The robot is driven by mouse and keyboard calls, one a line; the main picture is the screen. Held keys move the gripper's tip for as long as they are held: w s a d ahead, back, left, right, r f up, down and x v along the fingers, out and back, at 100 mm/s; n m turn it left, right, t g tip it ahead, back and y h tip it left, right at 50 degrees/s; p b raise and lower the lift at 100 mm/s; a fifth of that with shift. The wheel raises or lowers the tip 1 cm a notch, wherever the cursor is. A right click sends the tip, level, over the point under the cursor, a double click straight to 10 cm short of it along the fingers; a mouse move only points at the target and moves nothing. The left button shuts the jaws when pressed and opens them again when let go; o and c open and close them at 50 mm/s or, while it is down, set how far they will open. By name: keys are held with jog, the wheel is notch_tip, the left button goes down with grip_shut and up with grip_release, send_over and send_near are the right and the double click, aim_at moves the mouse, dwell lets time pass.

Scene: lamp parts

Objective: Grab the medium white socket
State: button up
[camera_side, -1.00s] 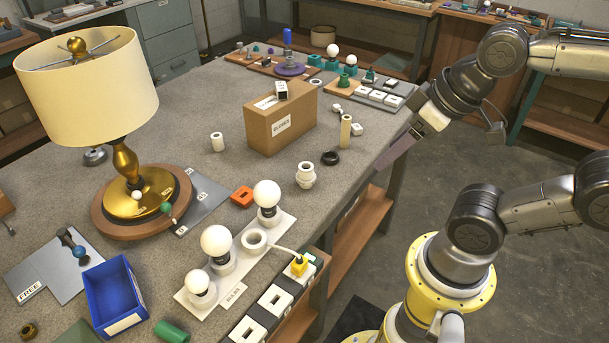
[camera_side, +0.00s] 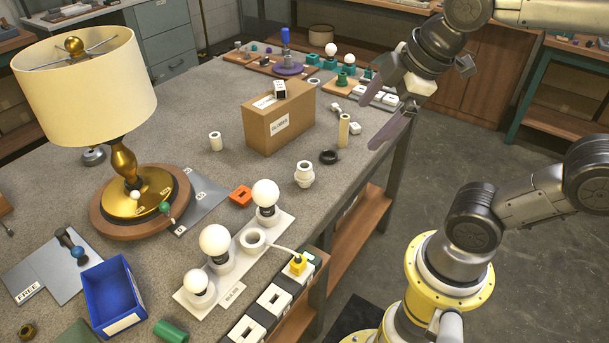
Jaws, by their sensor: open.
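A white stepped socket (camera_side: 304,174) stands upright on the grey table, near its right side. It looks mid-sized among the white parts, but I cannot read a size on it. A smaller white cylinder (camera_side: 215,141) stands further left and back. A white ring-shaped socket (camera_side: 253,240) sits on the white bulb board. My gripper (camera_side: 367,127) is open and empty, its two dark fingers apart. It is in the air by the table's right edge, up and to the right of the stepped socket, touching nothing that I can see.
A cardboard box (camera_side: 278,118) stands behind the stepped socket. A tan tube (camera_side: 344,130) and a black ring (camera_side: 328,157) are close to its right. A board with white bulbs (camera_side: 215,241) lies in front. A lamp (camera_side: 125,170) and a blue bin (camera_side: 110,295) are at left.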

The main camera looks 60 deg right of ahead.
jog(key=w+d+n+g, duration=0.1)
jog(key=w+n, duration=0.4)
jog(key=w, duration=0.2)
jog(key=n+g+h, duration=0.1)
jog(key=n+g, duration=0.3)
send_over(304, 170)
jog(key=w, duration=0.2)
notch_tip(304, 170, down, 10)
jog(key=f, duration=0.9)
jog(key=shift+s+d+f, duration=0.2)
jog(key=shift+s, duration=0.1)
jog(key=shift+s+d+f, duration=0.1)
jog(key=shift+d+f, duration=0.1)
jog(key=shift+f, duration=0.85)
jog(key=shift+s+d+f, duration=0.1)
jog(key=shift+d+f, duration=0.05)
jog(key=shift+f, duration=0.85)
jog(key=shift+s+d+f, duration=0.1)
jog(key=shift+d+f, duration=0.1)
jog(key=shift+f, duration=0.85)
jog(key=c, duration=1.5)
jog(key=shift+o, duration=0.2)
jog(key=shift+r, duration=0.1)
